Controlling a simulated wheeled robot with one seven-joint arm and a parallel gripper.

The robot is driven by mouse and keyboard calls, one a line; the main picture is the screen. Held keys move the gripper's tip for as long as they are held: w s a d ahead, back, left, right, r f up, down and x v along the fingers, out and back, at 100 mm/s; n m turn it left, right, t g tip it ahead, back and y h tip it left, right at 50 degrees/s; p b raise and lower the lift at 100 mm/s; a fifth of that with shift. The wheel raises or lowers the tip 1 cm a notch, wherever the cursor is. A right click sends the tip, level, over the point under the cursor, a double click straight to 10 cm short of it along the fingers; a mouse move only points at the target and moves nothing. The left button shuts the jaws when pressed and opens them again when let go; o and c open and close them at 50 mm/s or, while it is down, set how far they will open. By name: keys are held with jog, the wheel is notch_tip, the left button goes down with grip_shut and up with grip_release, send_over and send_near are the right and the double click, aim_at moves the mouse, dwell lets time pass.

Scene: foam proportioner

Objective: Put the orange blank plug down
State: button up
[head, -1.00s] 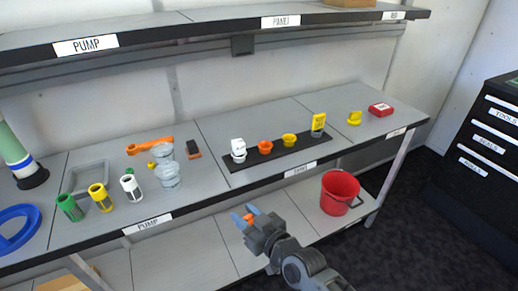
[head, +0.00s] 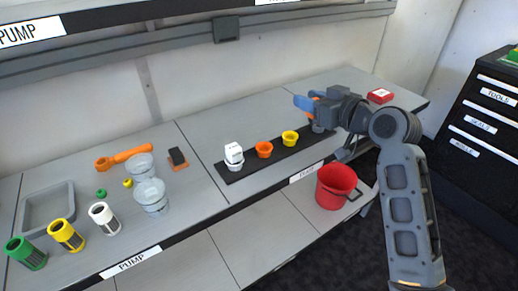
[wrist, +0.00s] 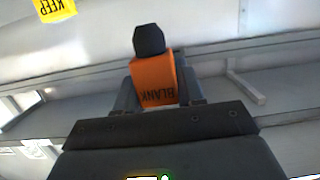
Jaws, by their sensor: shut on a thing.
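The orange blank plug (wrist: 155,80) has a black knob and the word BLANK on its face. My gripper (wrist: 157,92) is shut on it, with a finger on each side. The gripper is above the bench, over the right end of a black strip (head: 232,178). The gripper and arm hide part of that end.
The strip bears a white piece (head: 233,153), an orange cup (head: 264,149) and a yellow cup (head: 290,138). A red box (head: 380,96) lies beyond my arm. A yellow KEEP tag (wrist: 55,8) shows in the wrist view. A red bucket (head: 335,187) stands on the lower shelf.

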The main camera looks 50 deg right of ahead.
jog(key=w+a+f, duration=0.2)
jog(key=w, duration=0.1)
jog(key=w+a+f+p, duration=0.1)
jog(key=w+a+f, duration=0.1)
jog(key=w, duration=0.1)
jog(key=w+a+f, duration=0.2)
jog(key=w, duration=0.2)
jog(key=shift+f, duration=0.4)
jog(key=shift+f+p, duration=0.35)
jog(key=shift+f, duration=1.55)
jog(key=o, duration=1)
jog(key=shift+o, duration=0.2)
